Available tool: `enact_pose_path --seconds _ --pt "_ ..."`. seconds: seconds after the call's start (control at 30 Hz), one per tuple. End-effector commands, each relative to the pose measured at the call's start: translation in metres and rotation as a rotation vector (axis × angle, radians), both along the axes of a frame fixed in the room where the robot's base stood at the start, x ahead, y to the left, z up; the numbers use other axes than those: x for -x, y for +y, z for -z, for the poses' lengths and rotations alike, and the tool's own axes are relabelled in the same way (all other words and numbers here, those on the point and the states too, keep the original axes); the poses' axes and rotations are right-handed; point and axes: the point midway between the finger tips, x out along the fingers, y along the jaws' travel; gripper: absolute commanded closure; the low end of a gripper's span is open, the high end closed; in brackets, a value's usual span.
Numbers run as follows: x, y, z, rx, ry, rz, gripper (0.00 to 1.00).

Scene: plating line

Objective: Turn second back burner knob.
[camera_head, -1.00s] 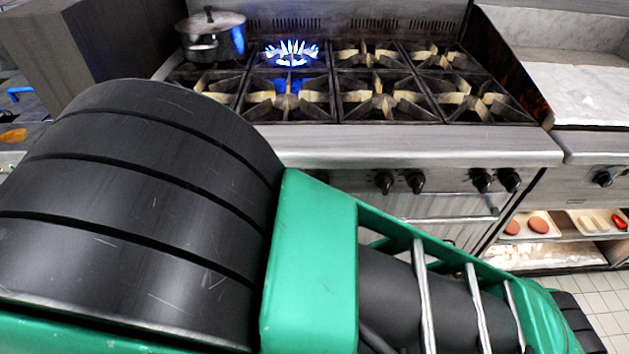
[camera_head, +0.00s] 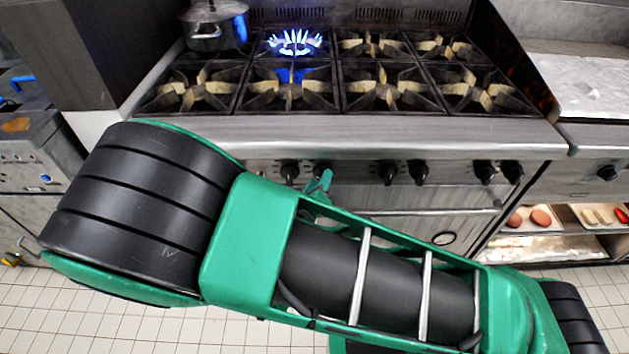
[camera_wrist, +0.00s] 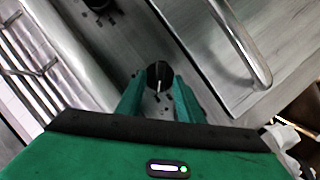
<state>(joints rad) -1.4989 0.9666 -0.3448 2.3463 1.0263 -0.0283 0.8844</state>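The stove's front panel carries a row of black knobs. One knob (camera_head: 322,170), second from the left of those showing, has my green gripper (camera_head: 320,185) just in front of it. In the wrist view a black knob (camera_wrist: 158,75) with a pale pointer line sits between the tips of my gripper (camera_wrist: 158,88). The two fingers stand apart, one on each side of the knob; I cannot tell whether they touch it. The second back burner (camera_head: 293,42) is lit with a blue flame. My arm hides part of the panel at the left.
A lidded metal pot (camera_head: 214,28) stands on the back left burner. Neighbouring knobs (camera_head: 289,172) and (camera_head: 388,173) flank the gripper's knob. The oven door handle (camera_wrist: 240,50) lies near the gripper. A shelf with food trays (camera_head: 535,218) is at the right.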

Motion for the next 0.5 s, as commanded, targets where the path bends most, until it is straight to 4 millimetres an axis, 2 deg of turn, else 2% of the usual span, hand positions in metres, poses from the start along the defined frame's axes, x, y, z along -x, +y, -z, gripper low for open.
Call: enact_pose_path --seconds 0.33,0.37,0.5 --pt "-0.0042 -0.0010 0.0014 0.000 0.000 -0.001 0.66" --pt "-0.0042 -0.0010 0.0014 0.000 0.000 -0.001 0.69" --pt "-0.0041 -0.0009 0.0013 0.000 0.000 -0.001 1.00"
